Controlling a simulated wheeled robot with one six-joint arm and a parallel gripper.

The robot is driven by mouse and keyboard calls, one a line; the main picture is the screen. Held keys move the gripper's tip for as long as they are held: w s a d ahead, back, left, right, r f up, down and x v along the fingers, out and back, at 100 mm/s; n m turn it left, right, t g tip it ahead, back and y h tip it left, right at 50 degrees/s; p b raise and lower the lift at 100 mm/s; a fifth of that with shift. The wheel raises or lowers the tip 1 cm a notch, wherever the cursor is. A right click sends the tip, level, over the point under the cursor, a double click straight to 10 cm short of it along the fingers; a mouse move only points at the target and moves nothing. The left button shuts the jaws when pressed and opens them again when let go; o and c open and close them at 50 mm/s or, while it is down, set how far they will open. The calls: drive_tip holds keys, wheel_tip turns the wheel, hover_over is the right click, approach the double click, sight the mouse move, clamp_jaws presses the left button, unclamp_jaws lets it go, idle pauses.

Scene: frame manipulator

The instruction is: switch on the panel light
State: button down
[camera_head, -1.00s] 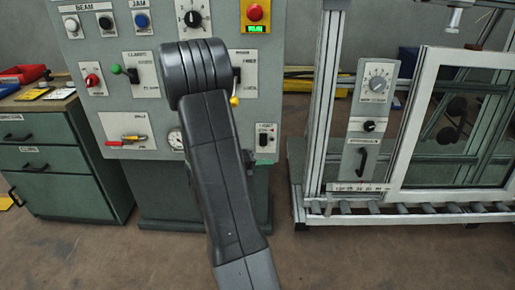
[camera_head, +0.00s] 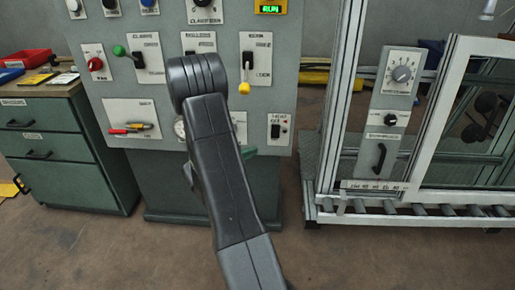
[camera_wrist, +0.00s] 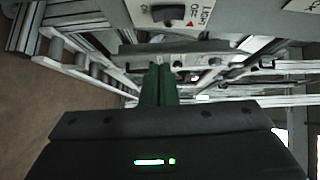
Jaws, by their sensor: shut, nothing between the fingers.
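The light switch (camera_head: 276,131) is a small dark rocker on a white plate low on the right of the grey panel. In the wrist view the same black rocker (camera_wrist: 170,14) shows at the top edge, beside the words LIGHT, ON and OFF. My gripper (camera_wrist: 160,72) has green fingers that are closed together and empty. In the wrist view the fingertips are below the switch plate in the picture, apart from the rocker. In the head view a bit of green gripper (camera_head: 249,152) shows just left of and below the plate; my arm hides the rest.
The grey panel (camera_head: 282,80) carries other controls close by, including a lever with a yellow knob (camera_head: 244,88) above left of the light switch. A metal frame with a white-edged door (camera_head: 440,115) stands to the right. A green drawer cabinet (camera_head: 75,160) is at left.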

sight(278, 136)
drive_tip(key=shift+w+a+b+x, duration=0.3)
drive_tip(key=shift+b+x, duration=0.2)
drive_tip(key=shift+x, duration=1.45)
drive_tip(key=shift+w+a+b+x, duration=0.35)
drive_tip(key=shift+b+x, duration=0.1)
drive_tip(key=shift+x, duration=1.5)
drive_tip(key=shift+w+a+b+x, duration=0.3)
drive_tip(key=shift+b+x, duration=0.2)
drive_tip(key=shift+x, duration=1.45)
drive_tip(key=shift+f, duration=0.1)
